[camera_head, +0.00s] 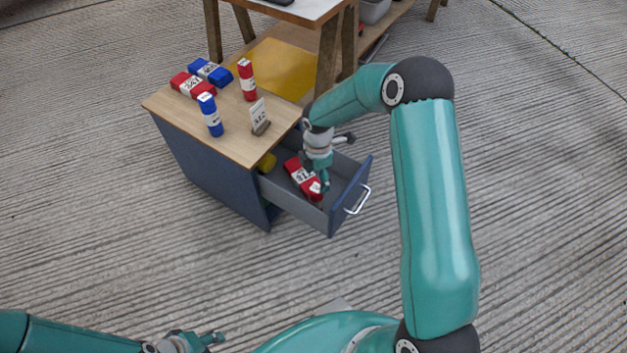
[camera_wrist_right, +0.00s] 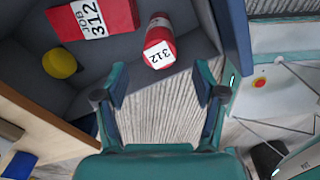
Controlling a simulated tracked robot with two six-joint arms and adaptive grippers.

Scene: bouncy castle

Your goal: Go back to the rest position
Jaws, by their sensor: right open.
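My right gripper (camera_head: 325,178) is over the pulled-out drawer (camera_head: 338,215) of the blue cabinet. In the right wrist view my right gripper (camera_wrist_right: 162,88) has its fingers wide apart with nothing between them; ribbed floor shows through the gap. A red box (camera_wrist_right: 98,20) marked 312, a red can (camera_wrist_right: 160,42) also marked 312 and a yellow ball (camera_wrist_right: 60,63) lie in the drawer. The ball also shows in the head view (camera_head: 267,162). My left gripper (camera_head: 200,342) is at the bottom edge of the head view, partly cut off; its opening is unclear.
The cabinet top (camera_head: 237,138) holds a blue can (camera_head: 210,116), a red can (camera_head: 247,82), a red box (camera_head: 190,86), a blue box (camera_head: 212,71) and a small sign (camera_head: 259,114). A wooden table (camera_head: 327,55) stands behind. Concrete floor (camera_head: 80,200) is clear at left.

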